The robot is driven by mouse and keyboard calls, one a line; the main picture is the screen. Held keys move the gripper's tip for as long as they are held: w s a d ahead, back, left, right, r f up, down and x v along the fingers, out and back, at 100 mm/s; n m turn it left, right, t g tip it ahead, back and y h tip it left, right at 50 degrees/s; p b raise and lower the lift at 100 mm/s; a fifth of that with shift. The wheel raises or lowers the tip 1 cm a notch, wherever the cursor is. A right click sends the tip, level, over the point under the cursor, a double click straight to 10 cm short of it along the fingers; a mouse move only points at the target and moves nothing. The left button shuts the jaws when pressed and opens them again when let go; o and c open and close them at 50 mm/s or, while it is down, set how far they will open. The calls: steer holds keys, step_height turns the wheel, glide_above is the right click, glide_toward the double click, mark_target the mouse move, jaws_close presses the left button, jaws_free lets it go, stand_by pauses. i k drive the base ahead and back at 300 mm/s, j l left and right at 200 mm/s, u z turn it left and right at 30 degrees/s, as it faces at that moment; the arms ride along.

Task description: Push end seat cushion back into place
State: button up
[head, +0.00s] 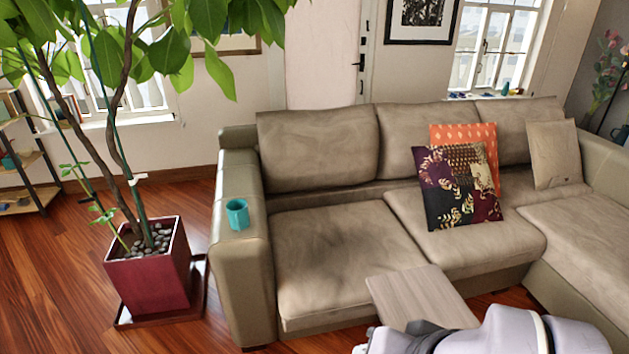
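The end seat cushion (340,255) is a beige-grey cushion at the left end of the sofa, beside the left armrest (240,270). A strip of sofa shows between its rear edge and the left back cushion (320,147). Its front edge reaches down to the sofa's front. The middle seat cushion (465,225) lies to its right. White and grey links of my arm show at the bottom right, in front of the sofa. My gripper's fingers are not visible, and I see nothing of mine touching the cushion.
A flat wooden tabletop (420,298) stands before the sofa, overlapping the end cushion's right front corner in view. A teal cup (237,214) is on the armrest. A patterned pillow (455,185) leans mid-sofa. A potted plant (150,275) stands left; bare floor lies at far left.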

mark_target(288, 326)
steer(key=i+j, duration=0.25)
steer(key=i+j+z, duration=0.15)
steer(key=j, duration=0.35)
steer(key=i+j, duration=0.3)
steer(key=i+l+z, duration=0.2)
steer(key=i+l, duration=0.25)
steer(key=i, duration=0.15)
